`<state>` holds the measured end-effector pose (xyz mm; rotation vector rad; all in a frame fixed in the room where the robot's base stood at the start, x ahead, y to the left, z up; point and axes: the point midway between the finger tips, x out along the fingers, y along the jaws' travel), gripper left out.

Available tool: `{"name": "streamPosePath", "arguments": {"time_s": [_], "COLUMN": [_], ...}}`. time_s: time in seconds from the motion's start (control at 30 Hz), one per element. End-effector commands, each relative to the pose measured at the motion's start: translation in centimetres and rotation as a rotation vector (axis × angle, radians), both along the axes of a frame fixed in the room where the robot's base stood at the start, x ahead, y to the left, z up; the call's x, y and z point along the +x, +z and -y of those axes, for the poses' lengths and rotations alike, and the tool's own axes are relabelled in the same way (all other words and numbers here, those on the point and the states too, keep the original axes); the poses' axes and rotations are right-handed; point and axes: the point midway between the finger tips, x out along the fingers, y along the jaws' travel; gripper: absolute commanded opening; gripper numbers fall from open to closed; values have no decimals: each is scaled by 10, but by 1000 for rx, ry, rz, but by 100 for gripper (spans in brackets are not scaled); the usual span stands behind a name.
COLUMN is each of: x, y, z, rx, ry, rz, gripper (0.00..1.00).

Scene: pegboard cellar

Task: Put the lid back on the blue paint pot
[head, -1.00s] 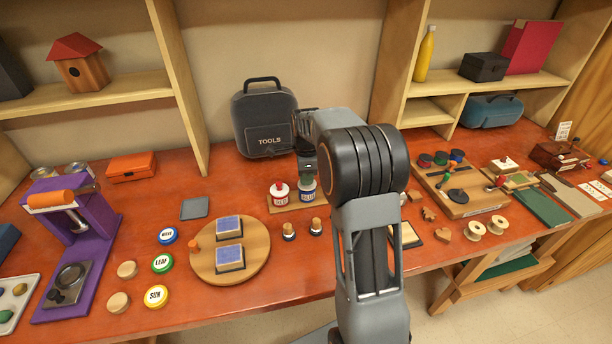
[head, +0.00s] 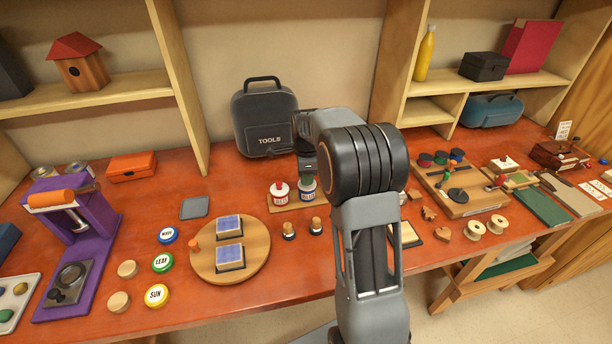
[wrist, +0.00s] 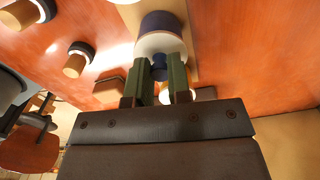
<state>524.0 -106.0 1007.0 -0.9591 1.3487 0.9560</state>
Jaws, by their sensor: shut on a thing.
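The blue paint pot (head: 308,194) stands on a small wooden board beside the red pot, under my gripper (head: 307,172). In the wrist view the pot's dark blue band (wrist: 160,22) and a white round part show just past my fingertips. My gripper (wrist: 164,82) is shut, its two green fingers on either side of the lid's blue knob (wrist: 158,68). The lid is at the pot's top, in line with it. I cannot tell whether it is fully seated or slightly above the rim.
The red pot (head: 281,190) stands close on the left. Two wooden-handled stamps (head: 289,231) stand in front, near a round wooden board (head: 259,258). A black tool case (head: 264,122) stands behind. Bare table lies between the case and the left shelf post.

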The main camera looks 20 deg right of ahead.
Motion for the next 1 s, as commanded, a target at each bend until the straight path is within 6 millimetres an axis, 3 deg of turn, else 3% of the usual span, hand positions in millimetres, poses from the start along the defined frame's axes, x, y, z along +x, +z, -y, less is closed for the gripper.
{"name": "streamPosePath", "arguments": {"time_s": [0.33,0.37,0.4,0.67,0.83,1.0], "x": [0,0,0,0,0,0], "y": [0,0,0,0,0,0], "z": [0,0,0,0,0,0], "rx": [0,0,0,0,0,0], "ry": [0,0,0,0,0,0], "rz": [0,0,0,0,0,0], "gripper": [0,19,23,48,49,65]}}
